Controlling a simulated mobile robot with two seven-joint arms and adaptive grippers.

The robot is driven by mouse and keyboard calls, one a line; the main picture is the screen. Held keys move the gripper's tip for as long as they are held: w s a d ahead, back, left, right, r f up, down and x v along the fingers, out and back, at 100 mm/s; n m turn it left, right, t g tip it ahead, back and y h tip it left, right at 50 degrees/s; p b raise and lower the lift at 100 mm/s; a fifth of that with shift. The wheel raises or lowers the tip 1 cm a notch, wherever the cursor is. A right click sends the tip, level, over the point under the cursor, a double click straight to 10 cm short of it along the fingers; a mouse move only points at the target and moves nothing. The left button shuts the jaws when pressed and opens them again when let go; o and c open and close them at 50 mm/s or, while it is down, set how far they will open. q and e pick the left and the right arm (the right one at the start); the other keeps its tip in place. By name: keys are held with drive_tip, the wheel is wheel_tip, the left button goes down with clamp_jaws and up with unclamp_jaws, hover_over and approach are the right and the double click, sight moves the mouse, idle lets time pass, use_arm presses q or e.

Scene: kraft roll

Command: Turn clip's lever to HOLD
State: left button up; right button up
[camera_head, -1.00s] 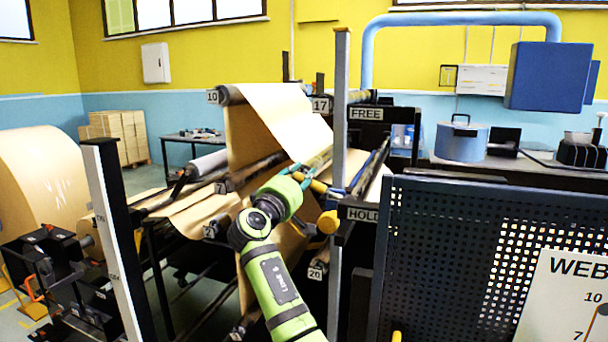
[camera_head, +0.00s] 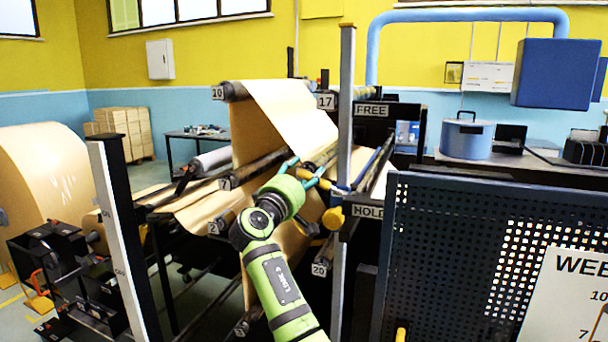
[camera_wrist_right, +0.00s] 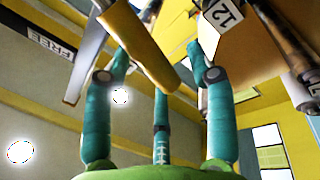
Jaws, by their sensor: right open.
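The clip's yellow lever (camera_head: 325,185) sits at the grey upright post, between the FREE sign (camera_head: 371,110) above and the HOLD sign (camera_head: 367,211) below. My right gripper (camera_head: 305,172) is open just left of the lever. In the right wrist view, a yellow bar (camera_wrist_right: 138,45), apparently the lever, slants between the spread teal fingers of the gripper (camera_wrist_right: 158,60). I cannot tell whether any finger touches it. My left gripper is out of view.
The grey post (camera_head: 346,110) stands right beside the gripper. A brown paper web (camera_head: 285,115) runs over rollers behind it. A dark perforated panel (camera_head: 450,240) closes off the right front. A large kraft roll (camera_head: 45,180) stands at left.

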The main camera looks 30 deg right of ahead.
drive_tip(key=v, duration=1.1)
drive_tip(key=shift+a, duration=0.35)
